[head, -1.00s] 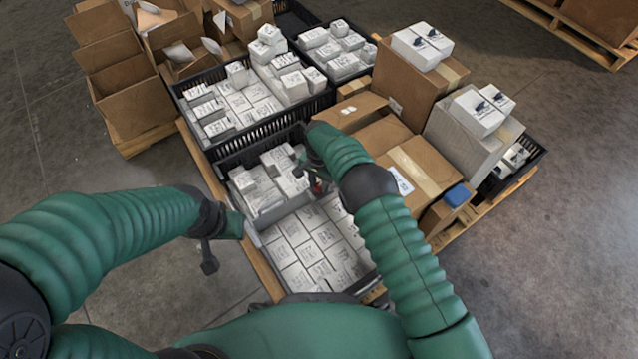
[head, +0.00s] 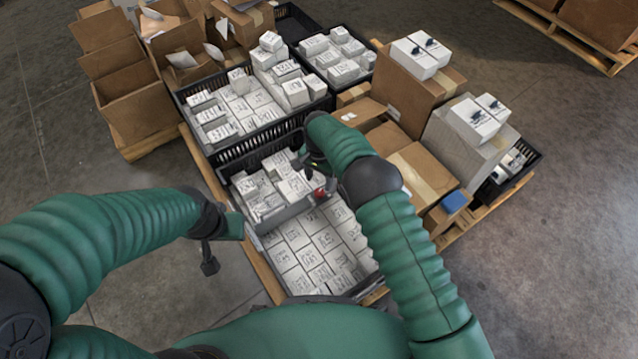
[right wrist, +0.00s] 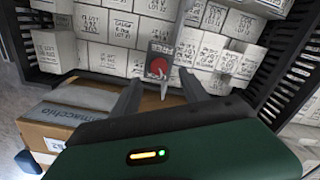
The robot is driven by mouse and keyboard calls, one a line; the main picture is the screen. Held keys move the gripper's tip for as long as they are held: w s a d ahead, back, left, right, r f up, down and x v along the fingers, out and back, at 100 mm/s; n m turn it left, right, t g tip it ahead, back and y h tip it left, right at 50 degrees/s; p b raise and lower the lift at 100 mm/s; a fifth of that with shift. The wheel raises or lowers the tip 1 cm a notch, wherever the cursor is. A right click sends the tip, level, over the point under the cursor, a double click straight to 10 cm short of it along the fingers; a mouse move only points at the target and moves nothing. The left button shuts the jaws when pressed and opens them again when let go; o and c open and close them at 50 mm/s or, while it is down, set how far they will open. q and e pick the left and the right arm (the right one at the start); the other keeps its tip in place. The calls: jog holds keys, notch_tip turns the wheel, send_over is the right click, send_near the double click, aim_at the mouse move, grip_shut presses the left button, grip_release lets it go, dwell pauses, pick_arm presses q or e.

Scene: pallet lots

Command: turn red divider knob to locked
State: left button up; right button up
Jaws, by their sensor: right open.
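The red knob (head: 320,192) sits on the grey divider (head: 290,215) that crosses the near black crate. In the right wrist view the red knob (right wrist: 158,65) is round, on a dark plate with lettering that seems to read FREE. My right gripper (right wrist: 160,77) is open, its two fingers apart on either side of the knob's line, with nothing between them held. In the head view my right gripper (head: 312,168) is just beyond the knob, partly hidden by its own arm. My left gripper (head: 209,262) hangs empty left of the crate; its jaw opening is unclear.
White boxes (head: 315,245) fill the near part of the crate, and more stand behind the divider. Another black crate of white boxes (head: 240,110) lies beyond. Brown cartons (head: 415,170) stand close on the right. Bare floor (head: 560,260) is free at right.

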aim_at(319, 191)
notch_tip(319, 191, up, 10)
jog(key=p, duration=0.3)
jog(key=shift+r, duration=0.15)
